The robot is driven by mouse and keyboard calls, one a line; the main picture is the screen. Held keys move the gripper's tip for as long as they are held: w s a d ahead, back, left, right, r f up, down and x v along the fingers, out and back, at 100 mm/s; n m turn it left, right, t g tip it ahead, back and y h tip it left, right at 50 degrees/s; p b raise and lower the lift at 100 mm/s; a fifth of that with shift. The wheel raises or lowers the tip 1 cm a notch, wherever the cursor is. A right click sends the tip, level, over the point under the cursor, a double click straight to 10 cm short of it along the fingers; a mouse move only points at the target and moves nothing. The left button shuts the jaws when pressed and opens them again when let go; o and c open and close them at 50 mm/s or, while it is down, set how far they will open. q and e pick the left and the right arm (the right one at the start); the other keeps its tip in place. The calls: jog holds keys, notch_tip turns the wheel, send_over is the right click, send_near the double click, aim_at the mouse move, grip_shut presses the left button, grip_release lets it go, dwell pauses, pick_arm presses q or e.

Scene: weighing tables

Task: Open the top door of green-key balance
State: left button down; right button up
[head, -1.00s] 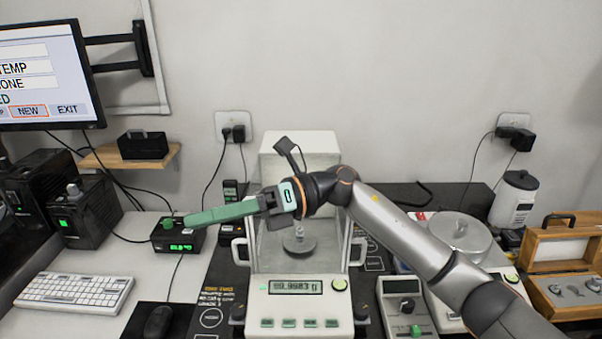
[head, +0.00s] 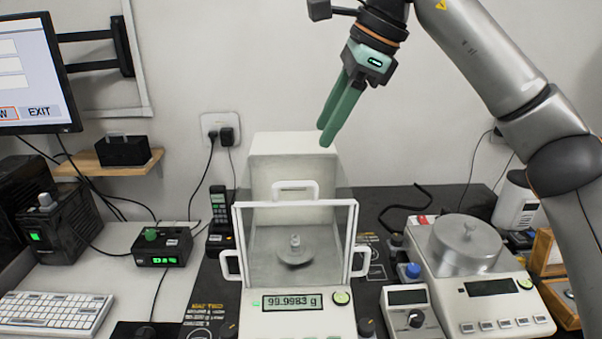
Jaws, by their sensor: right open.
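The green-key balance (head: 296,304) stands in the middle, with a glass draft shield above its lit display. A white handle (head: 296,184) sits at the top of the glass, with the top door seemingly lying flat behind the front pane's upper edge. Side handles show at left and right. A small weight (head: 295,241) stands on the round pan (head: 295,258) inside. My right gripper (head: 325,132) is open and empty, its green fingers pointing down and left, above the balance and apart from it. My left gripper is out of view.
A second balance (head: 490,288) with a round metal cover and a small knobbed device (head: 408,312) stand to the right. A black box with a green display (head: 161,245) and a keyboard (head: 52,312) are at left.

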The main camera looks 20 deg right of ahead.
aim_at(296, 182)
jog(key=x, duration=1)
jog(key=shift+a+f+b, duration=0.1)
jog(key=shift+f+b, duration=0.1)
jog(key=shift+b, duration=0.1)
grip_shut()
dwell(0.9)
